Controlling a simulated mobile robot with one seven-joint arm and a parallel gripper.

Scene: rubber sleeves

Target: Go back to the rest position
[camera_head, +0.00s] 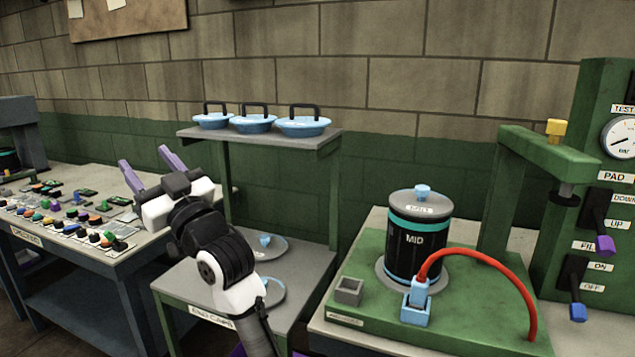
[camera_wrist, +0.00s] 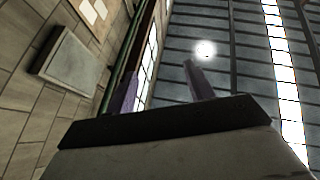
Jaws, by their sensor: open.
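My gripper (camera_head: 149,172) is raised left of centre in the head view, in front of the gap between the left table and the shelf stand. Its two purple fingers are spread apart with nothing between them. In the wrist view my gripper (camera_wrist: 158,85) points up toward the ceiling and a bright lamp, and it is empty there too. My white and black arm rises from the bottom of the head view and hides part of the shelf stand.
A dark cylinder marked MID (camera_head: 418,252) stands on a green base at right, beside a blue plug with a red hose (camera_head: 490,262). Blue pans (camera_head: 303,127) sit on the upper shelf (camera_head: 268,139). The left table (camera_head: 60,246) holds many small coloured parts. A green press (camera_head: 520,190) stands at right.

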